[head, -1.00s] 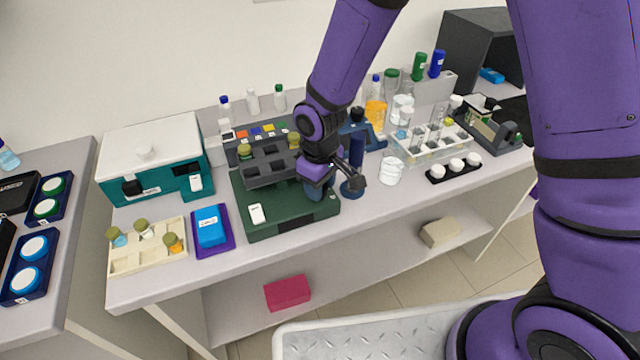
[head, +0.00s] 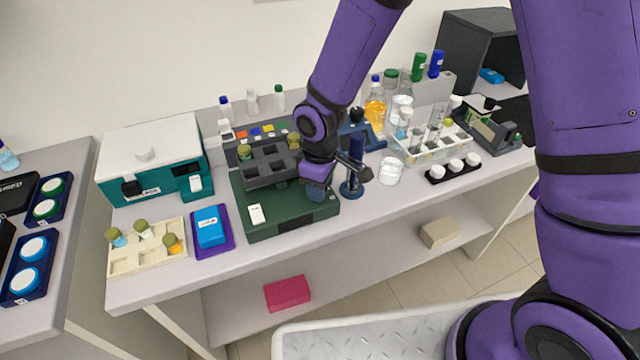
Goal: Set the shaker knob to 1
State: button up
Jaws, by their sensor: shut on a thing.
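The shaker is a dark green box (head: 280,225) on the bench. It bears a grey rack (head: 262,172) with a few olive-capped vials. A white label (head: 257,214) sits at the left of its front top. My gripper (head: 316,190) points down at the right end of the shaker, shut on the shaker knob. The knob is mostly hidden by the gripper; a bluish round part (head: 315,194) shows just below the fingers. I cannot read the knob's setting from here.
A dark blue stand (head: 352,186) is close to the right of my gripper. A blue box on a purple tray (head: 229,245) lies left of the shaker.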

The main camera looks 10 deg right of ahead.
jog(key=o, duration=0.7)
jog(key=shift+c, duration=0.2)
notch_tip(320, 180, up, 11)
